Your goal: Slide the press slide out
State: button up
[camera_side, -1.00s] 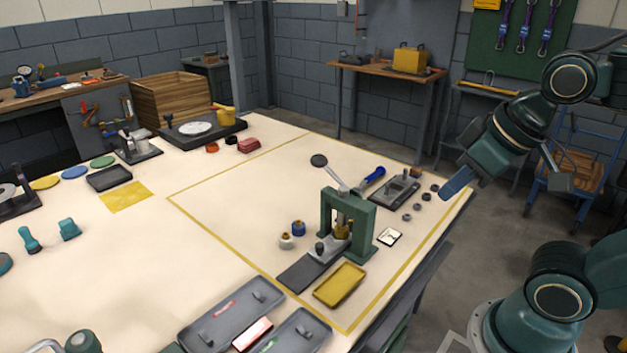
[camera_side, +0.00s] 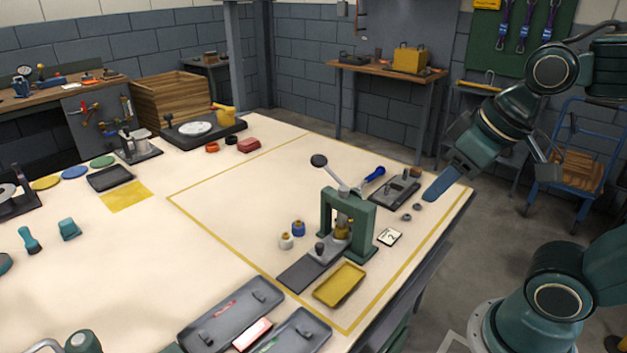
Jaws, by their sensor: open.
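The press slide (camera_side: 322,251) is a grey plate with a small dark knob, sitting partly under the green press frame (camera_side: 362,228). A dark base strip (camera_side: 300,273) extends from it toward the front left. A brass-coloured part (camera_side: 342,229) stands under the press ram. The press lever (camera_side: 320,161) rises to the upper left with a dark round knob. My gripper (camera_side: 440,184) is open above the right edge of the table, to the upper right of the press and apart from it. One blue finger shows clearly; the other is hard to make out.
A yellow tray (camera_side: 340,285) lies in front of the press. A white cup (camera_side: 286,241) and a blue one (camera_side: 298,228) stand left of it. A grey fixture (camera_side: 396,191) and blue-handled tool (camera_side: 373,174) lie behind.

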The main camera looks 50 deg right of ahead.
jog(key=w+g, duration=0.2)
jog(key=w, duration=0.5)
jog(key=m+g, duration=0.2)
jog(key=g, duration=0.1)
send_over(320, 245)
notch_tip(320, 245, down, 14)
jog(key=f, duration=0.1)
jog(key=shift+w+r, duration=0.15)
jog(key=shift+r, duration=0.1)
notch_tip(320, 245, down, 14)
jog(key=shift+r, duration=0.1)
jog(key=shift+c, duration=0.2)
grip_shut()
